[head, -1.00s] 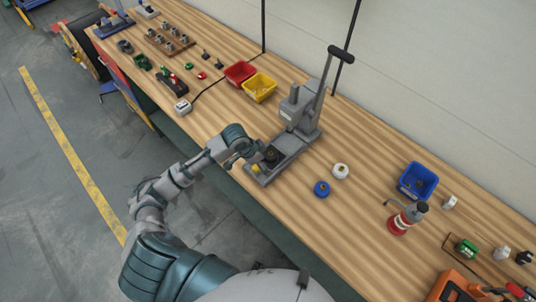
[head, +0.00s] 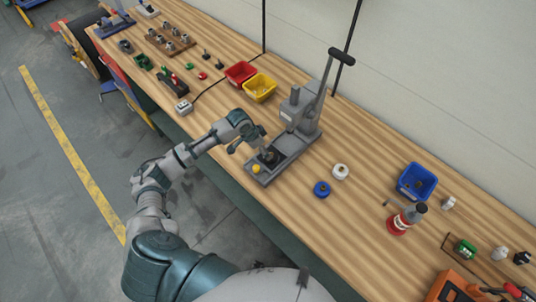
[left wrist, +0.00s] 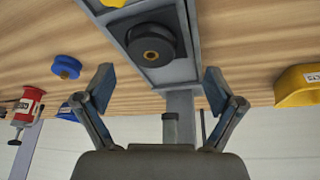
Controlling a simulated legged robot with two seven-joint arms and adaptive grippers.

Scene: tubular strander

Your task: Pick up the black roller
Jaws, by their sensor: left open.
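The black roller (head: 270,155) lies on the grey base of the lever press (head: 292,145), near its front end. In the left wrist view the black roller (left wrist: 152,46) shows a brass-coloured centre and sits on a dark square plate, beyond the fingertips. My left gripper (head: 249,143) is open and empty, above and just left of the roller in the head view. In the left wrist view its two fingers (left wrist: 160,82) are spread wide, with the roller apart from them. My right gripper is not in view.
A yellow knob (head: 256,169) is on the press base beside the roller. A blue roller (head: 322,189) and a white roller (head: 340,171) lie right of the press. Red (head: 240,73) and yellow (head: 260,87) bins stand behind. The press lever (head: 325,85) rises high.

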